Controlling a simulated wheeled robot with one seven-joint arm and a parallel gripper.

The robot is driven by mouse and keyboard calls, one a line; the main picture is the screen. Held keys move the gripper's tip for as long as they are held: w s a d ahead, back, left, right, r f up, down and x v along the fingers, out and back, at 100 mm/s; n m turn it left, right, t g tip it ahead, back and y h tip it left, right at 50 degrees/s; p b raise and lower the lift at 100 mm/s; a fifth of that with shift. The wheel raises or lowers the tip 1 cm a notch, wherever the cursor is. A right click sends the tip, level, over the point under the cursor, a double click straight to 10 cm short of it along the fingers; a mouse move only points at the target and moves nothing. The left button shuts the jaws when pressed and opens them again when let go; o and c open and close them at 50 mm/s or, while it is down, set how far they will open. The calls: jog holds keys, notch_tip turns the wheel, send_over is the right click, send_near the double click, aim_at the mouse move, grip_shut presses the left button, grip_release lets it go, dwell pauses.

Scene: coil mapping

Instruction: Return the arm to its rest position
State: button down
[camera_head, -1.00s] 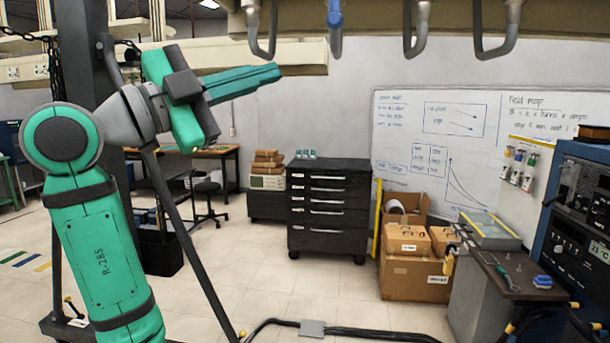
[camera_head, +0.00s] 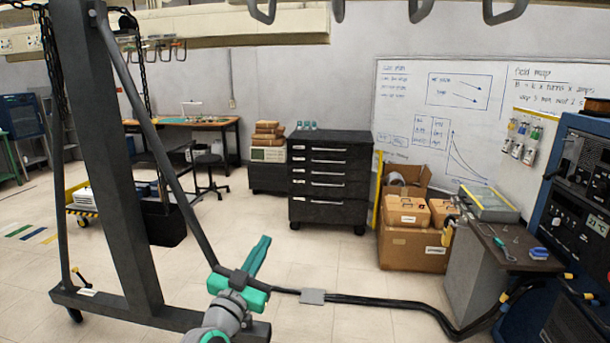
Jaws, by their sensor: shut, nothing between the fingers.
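My gripper (camera_head: 260,252) is at the bottom middle of the head view, at the end of my green and grey arm. Its green fingers are together and point up and slightly right in the picture. Nothing shows between them. Only the wrist end of my arm is in view; the rest is below the frame. The gripper appears in front of the foot of a dark metal frame (camera_head: 117,200); I cannot tell whether they touch.
The dark frame and its slanted brace stand at left. Black cables (camera_head: 390,303) cross the floor. A black drawer cabinet (camera_head: 330,180), cardboard boxes (camera_head: 410,248) and a grey bench (camera_head: 480,285) stand farther right. A beam with hooks (camera_head: 262,12) hangs overhead. Open floor lies mid-picture.

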jog(key=s+d+f+n+g+y, duration=0.15)
jog(key=s+f, duration=0.25)
jog(key=f, duration=0.5)
jog(key=s+d+f+n+y, duration=0.1)
jog(key=s+f+n+y, duration=0.1)
jog(key=s+f, duration=0.45)
jog(key=s+d+f+n+y, duration=0.1)
jog(key=s+f+n+y, duration=0.15)
jog(key=f, duration=0.85)
jog(key=s+d+f+n+g+y, duration=0.1)
jog(key=s+f, duration=0.4)
jog(key=s, duration=0.3)
jog(key=s+d+f+g, duration=0.15)
jog(key=s+f, duration=0.25)
jog(key=s, duration=0.4)
jog(key=s+d+r, duration=0.1)
jog(key=s+d, duration=0.1)
jog(key=s, duration=1)
jog(key=s+d+r+m, duration=0.1)
jog(key=s+d, duration=0.1)
jog(key=s, duration=1)
jog(key=shift+s+d+r+h, duration=0.15)
jog(key=shift+d+r+h, duration=0.05)
jog(key=shift+r+h, duration=0.15)
